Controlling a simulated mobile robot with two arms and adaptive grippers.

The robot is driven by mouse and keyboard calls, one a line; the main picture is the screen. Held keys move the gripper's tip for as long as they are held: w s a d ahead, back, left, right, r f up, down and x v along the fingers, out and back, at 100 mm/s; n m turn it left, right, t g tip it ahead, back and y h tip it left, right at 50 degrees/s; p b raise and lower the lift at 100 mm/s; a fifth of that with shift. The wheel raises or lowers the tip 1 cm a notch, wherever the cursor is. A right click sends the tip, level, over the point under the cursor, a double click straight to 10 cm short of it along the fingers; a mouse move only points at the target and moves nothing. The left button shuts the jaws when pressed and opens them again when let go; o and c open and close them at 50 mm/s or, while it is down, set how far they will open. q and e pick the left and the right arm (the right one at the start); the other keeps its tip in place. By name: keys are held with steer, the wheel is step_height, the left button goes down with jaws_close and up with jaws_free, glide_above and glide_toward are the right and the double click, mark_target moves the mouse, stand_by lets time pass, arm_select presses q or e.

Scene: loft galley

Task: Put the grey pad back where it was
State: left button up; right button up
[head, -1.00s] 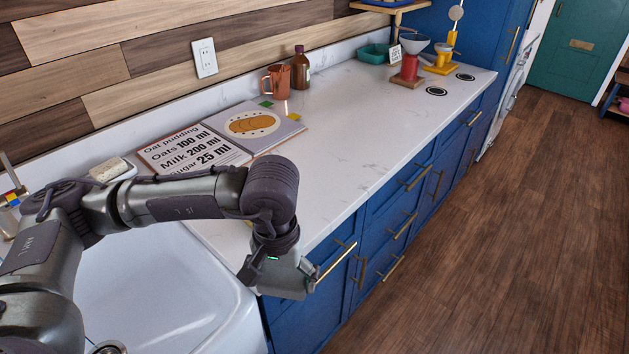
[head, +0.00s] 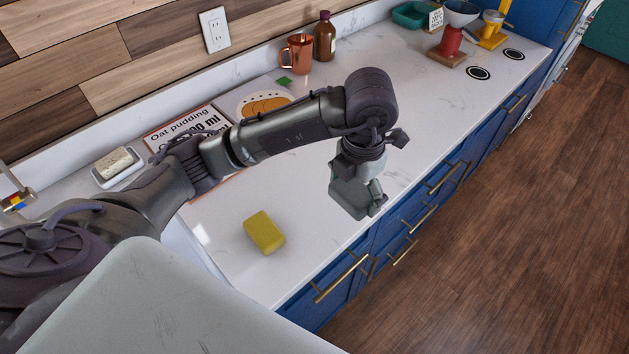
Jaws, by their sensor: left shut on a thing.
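My left gripper (head: 366,212) hangs over the worktop near its front edge, right of the yellow sponge. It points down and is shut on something. Its pale grey housing hides the fingers, so I cannot make out what it holds. I cannot pick out the grey pad for certain. A yellow sponge (head: 264,232) lies on the bare worktop. A speckled beige-grey block (head: 117,162) sits in a white dish (head: 130,176) at the left, behind my arm. My right gripper is not in view.
The white worktop (head: 300,232) is clear around the sponge. A recipe board (head: 172,132), partly behind my arm, a copper mug (head: 298,55) and a brown bottle (head: 325,40) stand along the wall. A red grinder (head: 451,42) and teal tray (head: 412,15) are farther back.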

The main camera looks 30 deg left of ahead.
arm_select(q)
steer(key=shift+a, duration=0.2)
steer(key=p, duration=0.4)
glide_above(315, 196)
step_height(315, 196, down, 6)
steer(key=shift+s+d+f, duration=0.1)
steer(key=shift+d+f, duration=0.05)
steer(key=shift+f, duration=0.25)
step_height(315, 196, down, 3)
steer(key=shift+f+p, duration=0.1)
steer(key=shift+p, duration=0.65)
steer(key=shift+f, duration=0.4)
